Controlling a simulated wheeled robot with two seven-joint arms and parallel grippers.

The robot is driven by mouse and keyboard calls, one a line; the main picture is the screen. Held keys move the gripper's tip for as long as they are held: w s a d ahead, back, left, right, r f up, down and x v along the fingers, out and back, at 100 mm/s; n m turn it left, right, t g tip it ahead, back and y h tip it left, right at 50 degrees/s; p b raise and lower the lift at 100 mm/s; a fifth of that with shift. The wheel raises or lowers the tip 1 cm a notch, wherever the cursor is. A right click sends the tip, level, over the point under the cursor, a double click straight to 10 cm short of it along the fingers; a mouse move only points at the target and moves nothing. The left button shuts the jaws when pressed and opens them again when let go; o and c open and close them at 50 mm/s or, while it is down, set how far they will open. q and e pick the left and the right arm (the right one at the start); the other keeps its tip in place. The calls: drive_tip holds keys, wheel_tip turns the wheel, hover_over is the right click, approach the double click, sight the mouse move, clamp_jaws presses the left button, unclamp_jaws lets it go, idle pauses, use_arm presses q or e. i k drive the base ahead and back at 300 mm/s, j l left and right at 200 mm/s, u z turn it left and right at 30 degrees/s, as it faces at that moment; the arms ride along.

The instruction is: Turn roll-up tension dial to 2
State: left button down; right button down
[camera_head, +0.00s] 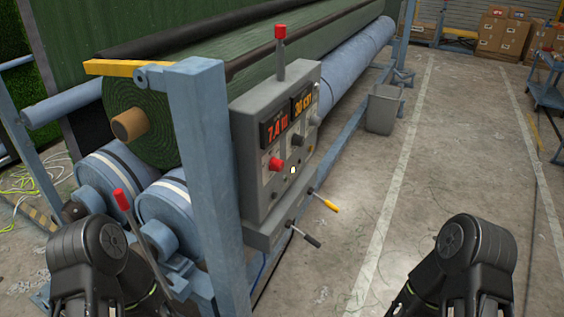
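A grey control panel (257,187) stands on a blue post of the turf rolling machine. Its face carries a red-digit display (277,130) and an amber-digit display (301,101). Below them are a black knob (298,140), a red knob (275,164) and a small lit button (292,170). The labels are too small to read, so I cannot tell which control is the tension dial or where it points. Only black links of my two arms show at the bottom left and bottom right, apart from the panel. Both grippers are out of view.
A yellow-tipped lever (324,201) and a black-tipped lever (305,237) stick out under the panel. A red-topped lever (280,50) rises above it. A green turf roll (148,153) lies on blue rollers (170,212). A grey bin (382,109) stands behind.

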sight(297, 140)
drive_tip(key=i+l, duration=0.15)
drive_tip(key=l, duration=0.25)
drive_tip(key=i+l, duration=0.1)
drive_tip(key=l, duration=0.3)
drive_tip(key=i+l+u, duration=0.1)
drive_tip(key=l, duration=0.35)
drive_tip(key=i+l, duration=0.2)
drive_tip(key=l, duration=0.2)
drive_tip(key=i+l, duration=0.1)
drive_tip(key=l, duration=0.3)
drive_tip(key=i+l+u, duration=0.1)
drive_tip(key=l, duration=0.35)
drive_tip(key=i+l, duration=0.1)
drive_tip(key=l, duration=0.3)
drive_tip(key=i+l, duration=0.15)
drive_tip(key=l, duration=0.3)
drive_tip(key=j+u, duration=0.05)
